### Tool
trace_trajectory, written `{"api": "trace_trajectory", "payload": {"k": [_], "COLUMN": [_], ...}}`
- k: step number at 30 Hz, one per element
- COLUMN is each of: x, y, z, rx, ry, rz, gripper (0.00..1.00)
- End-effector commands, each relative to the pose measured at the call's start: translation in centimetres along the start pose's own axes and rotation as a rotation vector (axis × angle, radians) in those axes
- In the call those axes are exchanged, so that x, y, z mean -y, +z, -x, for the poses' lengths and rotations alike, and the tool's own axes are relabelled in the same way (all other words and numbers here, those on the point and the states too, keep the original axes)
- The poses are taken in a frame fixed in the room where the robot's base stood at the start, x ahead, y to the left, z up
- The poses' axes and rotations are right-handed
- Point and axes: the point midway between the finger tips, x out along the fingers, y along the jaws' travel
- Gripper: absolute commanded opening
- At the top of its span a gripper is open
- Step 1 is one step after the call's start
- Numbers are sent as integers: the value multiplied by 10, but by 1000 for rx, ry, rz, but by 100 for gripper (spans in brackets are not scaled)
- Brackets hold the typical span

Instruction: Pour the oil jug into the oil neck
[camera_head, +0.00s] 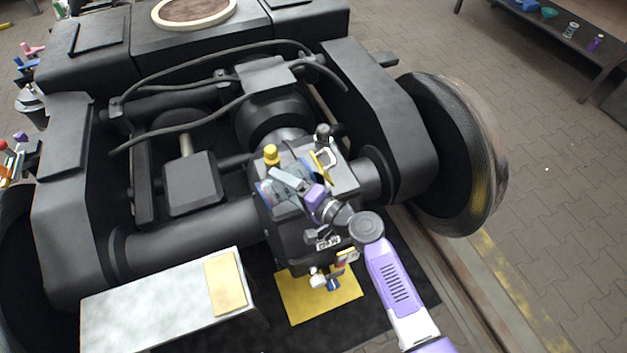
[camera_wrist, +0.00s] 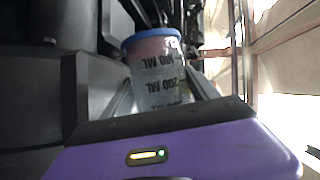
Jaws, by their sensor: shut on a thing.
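The oil jug (camera_head: 270,195) is a clear cup over the bogie's central gearbox (camera_head: 285,235). In the wrist view the jug (camera_wrist: 157,70) has a blue rim and black ML marks, and looks tilted. My gripper (camera_head: 289,181) is shut on the jug, with one finger on each side of it. A yellow-topped stub (camera_head: 271,154) stands on the gearbox just behind the jug, and a dark round-topped fitting (camera_head: 323,133) stands to its right. I cannot tell which of these is the oil neck. No oil stream is visible.
A pale bench (camera_head: 150,300) with a yellow cloth (camera_head: 226,284) stands at the front left. A yellow mat (camera_head: 300,300) lies below the gearbox. A large wheel (camera_head: 460,150) is at the right. Black hoses (camera_head: 200,122) cross the frame behind the gearbox.

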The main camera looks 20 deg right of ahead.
Motion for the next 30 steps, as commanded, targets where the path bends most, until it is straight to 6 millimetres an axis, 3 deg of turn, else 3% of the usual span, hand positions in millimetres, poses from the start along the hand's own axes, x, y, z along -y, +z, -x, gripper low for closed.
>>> {"api": "trace_trajectory", "payload": {"k": [30], "x": [50], "y": [-8], "z": [10], "rx": [10], "ry": [-32], "rz": [-76], "gripper": [22]}}
